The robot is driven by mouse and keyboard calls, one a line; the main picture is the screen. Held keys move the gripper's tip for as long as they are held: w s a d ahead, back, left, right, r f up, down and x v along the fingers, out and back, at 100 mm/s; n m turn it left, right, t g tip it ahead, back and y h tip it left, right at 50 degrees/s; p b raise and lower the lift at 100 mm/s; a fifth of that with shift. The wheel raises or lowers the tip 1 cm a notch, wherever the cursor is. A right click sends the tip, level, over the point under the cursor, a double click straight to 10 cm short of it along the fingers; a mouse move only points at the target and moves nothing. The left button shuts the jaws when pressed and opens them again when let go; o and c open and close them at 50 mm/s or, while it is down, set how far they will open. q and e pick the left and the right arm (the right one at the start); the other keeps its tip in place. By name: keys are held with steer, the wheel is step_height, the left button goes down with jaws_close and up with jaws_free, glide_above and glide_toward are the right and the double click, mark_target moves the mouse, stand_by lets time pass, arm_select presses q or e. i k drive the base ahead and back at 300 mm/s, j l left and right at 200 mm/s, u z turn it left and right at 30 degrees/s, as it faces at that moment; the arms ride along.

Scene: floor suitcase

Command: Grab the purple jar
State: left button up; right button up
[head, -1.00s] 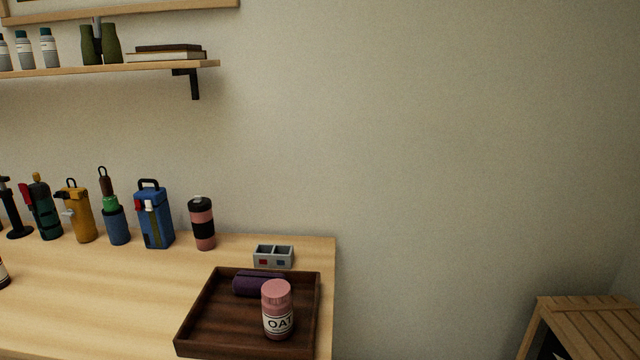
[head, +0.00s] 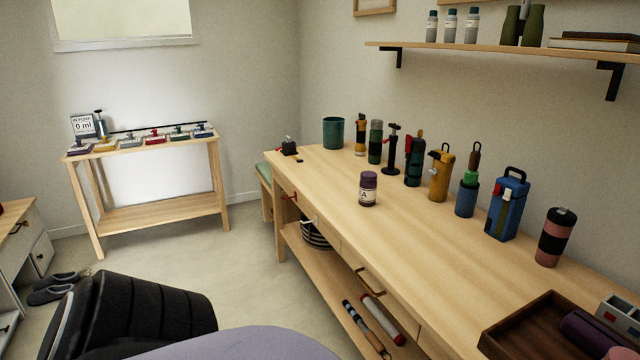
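The purple jar (head: 368,189) has a dark purple lid and a pale label with dark lettering. It stands upright on the wooden workbench (head: 330,178) in the head view, near the bench's front edge and left of the picture's right half of bottles. Nothing touches it, and bare wood lies around it. Neither of my grippers shows in the head view.
Several bottles and tools, including a blue flask (head: 507,205) and a pink-black tumbler (head: 555,238), line the wall behind the jar. A dark wooden tray (head: 510,338) holds a purple roll (head: 597,333). A black ribbed object (head: 140,308) fills the lower left.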

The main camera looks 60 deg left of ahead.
mark_target(367, 190)
steer(key=u, duration=1.75)
steer(key=i+j+z, duration=0.1)
steer(key=z, duration=0.35)
steer(key=j+z, duration=0.1)
steer(key=z, duration=0.3)
steer(key=i+j+z, duration=0.1)
steer(key=z, duration=0.35)
steer(key=j+z, duration=0.5)
steer(key=j, duration=0.25)
steer(key=j+z, duration=0.3)
steer(key=j, duration=0.5)
steer(key=j+z, duration=0.1)
steer(key=j, duration=0.7)
steer(key=k+j, duration=0.15)
steer(key=j, duration=0.65)
steer(key=z, duration=0.05)
